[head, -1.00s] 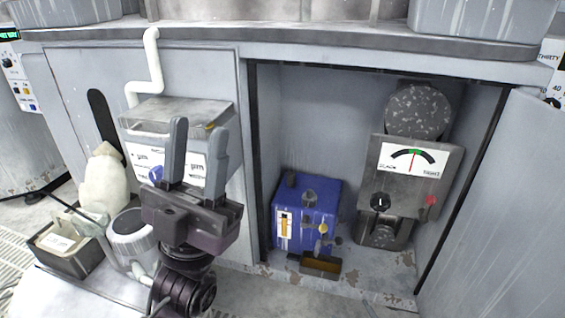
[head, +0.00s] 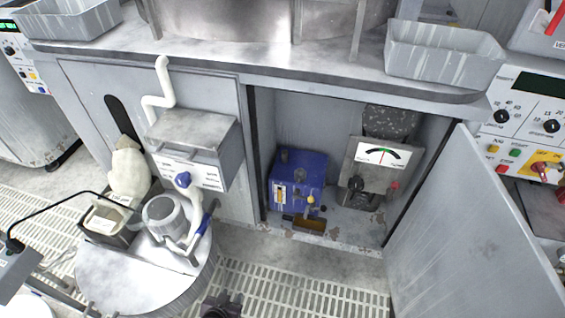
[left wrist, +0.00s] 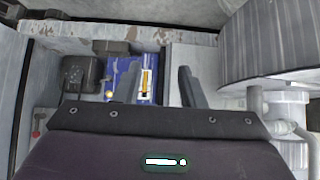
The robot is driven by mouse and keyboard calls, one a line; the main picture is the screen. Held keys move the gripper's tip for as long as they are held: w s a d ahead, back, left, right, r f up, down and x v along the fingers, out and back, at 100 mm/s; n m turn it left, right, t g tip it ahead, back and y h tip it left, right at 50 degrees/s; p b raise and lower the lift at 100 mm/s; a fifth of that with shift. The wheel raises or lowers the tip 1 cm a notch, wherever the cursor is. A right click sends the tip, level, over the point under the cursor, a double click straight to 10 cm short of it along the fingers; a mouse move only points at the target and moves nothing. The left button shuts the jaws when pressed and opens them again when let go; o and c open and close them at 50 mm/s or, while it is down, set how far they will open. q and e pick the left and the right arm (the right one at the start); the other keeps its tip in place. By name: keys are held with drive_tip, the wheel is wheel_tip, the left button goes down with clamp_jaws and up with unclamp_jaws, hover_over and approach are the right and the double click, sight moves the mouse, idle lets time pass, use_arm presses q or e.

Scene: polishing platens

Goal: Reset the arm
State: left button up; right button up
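My left gripper shows in the left wrist view (left wrist: 160,85), its two grey fingers apart with nothing held between them. In the head view only a dark part of it (head: 222,306) shows at the bottom edge, over the floor grating, and its fingers cannot be made out. Past the fingers in the wrist view is the blue box (left wrist: 146,80), which stands inside the open cabinet in the head view (head: 298,180). My right gripper is not in view.
The cabinet door (head: 475,235) stands open at the right. A gauge unit (head: 375,165) is beside the blue box. A valve box (head: 195,150) hangs on the cabinet front. A round drum (head: 150,275) with a bin and pipes stands lower left. The grating (head: 300,290) is clear.

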use_arm(q)
drive_tip(key=s+a+f+g+y+p, duration=0.1)
drive_tip(key=s+a+g+p, duration=0.3)
drive_tip(key=s, duration=1)
drive_tip(key=s+a+f+g+y+p, duration=0.1)
drive_tip(key=s+a+f+g+p, duration=0.2)
drive_tip(key=s, duration=1.1)
drive_tip(key=shift+a+n+g+p, duration=0.3)
drive_tip(key=shift+a+g+p, duration=0.1)
drive_tip(key=shift+p, duration=0.1)
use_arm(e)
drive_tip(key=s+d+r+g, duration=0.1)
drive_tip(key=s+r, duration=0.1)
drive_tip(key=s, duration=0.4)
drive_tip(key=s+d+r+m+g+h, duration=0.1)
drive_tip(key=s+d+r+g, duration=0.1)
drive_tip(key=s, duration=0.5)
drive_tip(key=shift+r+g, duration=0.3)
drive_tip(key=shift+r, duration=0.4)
use_arm(q)
drive_tip(key=shift+s, duration=0.1)
